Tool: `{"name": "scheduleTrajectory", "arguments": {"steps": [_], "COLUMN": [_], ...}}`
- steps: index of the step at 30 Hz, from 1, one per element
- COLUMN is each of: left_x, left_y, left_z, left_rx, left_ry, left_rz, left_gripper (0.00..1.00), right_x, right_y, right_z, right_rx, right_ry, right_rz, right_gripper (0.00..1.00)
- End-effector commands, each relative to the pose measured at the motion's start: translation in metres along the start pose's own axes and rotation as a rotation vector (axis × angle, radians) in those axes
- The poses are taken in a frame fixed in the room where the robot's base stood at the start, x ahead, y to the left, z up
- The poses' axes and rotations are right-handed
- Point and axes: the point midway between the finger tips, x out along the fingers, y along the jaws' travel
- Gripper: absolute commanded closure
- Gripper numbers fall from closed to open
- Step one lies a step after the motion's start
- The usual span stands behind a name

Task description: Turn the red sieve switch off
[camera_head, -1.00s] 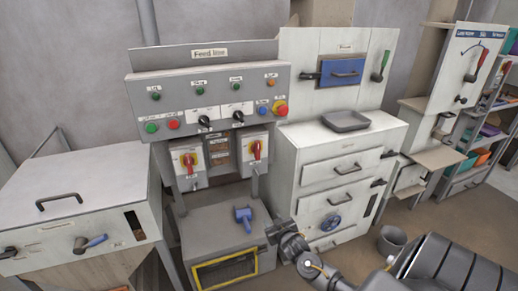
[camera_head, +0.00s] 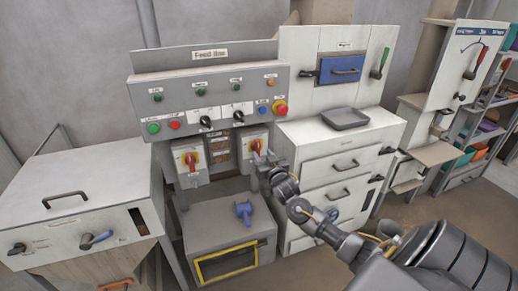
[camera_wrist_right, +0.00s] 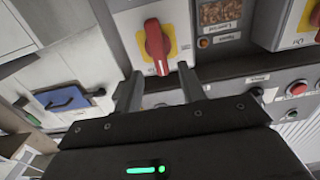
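Two red rotary switches on yellow plates sit on white boxes under the control panel: a left one (camera_head: 190,161) and a right one (camera_head: 256,147). I cannot read which is labelled as the sieve. Both handles look roughly upright. My right gripper (camera_head: 262,170) is just in front of and below the right switch. In the right wrist view this switch (camera_wrist_right: 155,46) lies just beyond the fingertips. The fingers of my right gripper (camera_wrist_right: 158,88) are apart with nothing between them, and no contact with the handle is visible. My left gripper is not in view.
The panel (camera_head: 215,103) above carries several buttons, black knobs and a red knob on yellow (camera_head: 280,107). A blue-handled object (camera_head: 243,212) rests on the grey machine below.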

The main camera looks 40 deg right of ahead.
Motion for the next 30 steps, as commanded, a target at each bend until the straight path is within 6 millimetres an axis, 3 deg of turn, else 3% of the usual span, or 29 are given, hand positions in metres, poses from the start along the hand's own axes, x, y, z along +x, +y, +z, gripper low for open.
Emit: {"name": "scheduleTrajectory", "arguments": {"steps": [3,9,20,27,30], "left_x": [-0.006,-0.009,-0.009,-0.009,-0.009], "left_y": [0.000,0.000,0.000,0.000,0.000], "left_z": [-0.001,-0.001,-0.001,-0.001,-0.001], "left_rx": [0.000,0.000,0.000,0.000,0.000], "left_ry": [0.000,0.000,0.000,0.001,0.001], "left_rz": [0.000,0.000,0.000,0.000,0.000], "left_gripper": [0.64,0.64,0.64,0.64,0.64], "right_x": [0.021,0.040,0.044,0.044,0.044], "right_y": [0.000,0.000,0.000,-0.001,-0.001], "right_z": [-0.002,0.000,0.001,0.001,0.001], "right_rx": [0.000,-0.001,0.000,0.000,0.000], "right_ry": [-0.001,-0.001,-0.002,-0.002,-0.002], "right_rz": [0.001,0.000,-0.001,-0.001,-0.001], "right_gripper": [0.60,0.60,0.60,0.91,1.00]}}
